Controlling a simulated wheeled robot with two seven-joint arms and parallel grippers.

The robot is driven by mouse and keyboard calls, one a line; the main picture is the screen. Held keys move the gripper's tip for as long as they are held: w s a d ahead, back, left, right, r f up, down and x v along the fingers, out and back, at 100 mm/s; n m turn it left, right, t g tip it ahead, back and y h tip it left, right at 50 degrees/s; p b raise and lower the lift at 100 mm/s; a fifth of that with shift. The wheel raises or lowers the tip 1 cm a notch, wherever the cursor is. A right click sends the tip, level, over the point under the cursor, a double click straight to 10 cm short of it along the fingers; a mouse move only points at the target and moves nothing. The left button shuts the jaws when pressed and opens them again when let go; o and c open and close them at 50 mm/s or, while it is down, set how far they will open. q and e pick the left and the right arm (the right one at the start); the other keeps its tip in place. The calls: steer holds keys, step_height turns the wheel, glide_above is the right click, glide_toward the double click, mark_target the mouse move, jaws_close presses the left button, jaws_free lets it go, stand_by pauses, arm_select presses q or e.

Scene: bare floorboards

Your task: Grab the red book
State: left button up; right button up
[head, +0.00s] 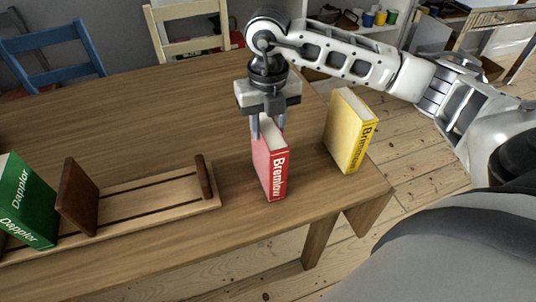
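The red book (271,168) stands upright on the wooden table, its spine lettering facing the near side. My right gripper (268,128) points down from above, with one finger on each side of the book's top edge. The fingers are close to the covers, but I cannot tell whether they press on them. The book's base looks to be on the table. My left gripper is not in view.
A yellow book (349,132) stands upright to the right, near the table's edge. Blue (52,42) and cream (188,28) chairs stand behind the table (160,115).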

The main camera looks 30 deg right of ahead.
jaws_close()
steer(key=shift+r, duration=0.15)
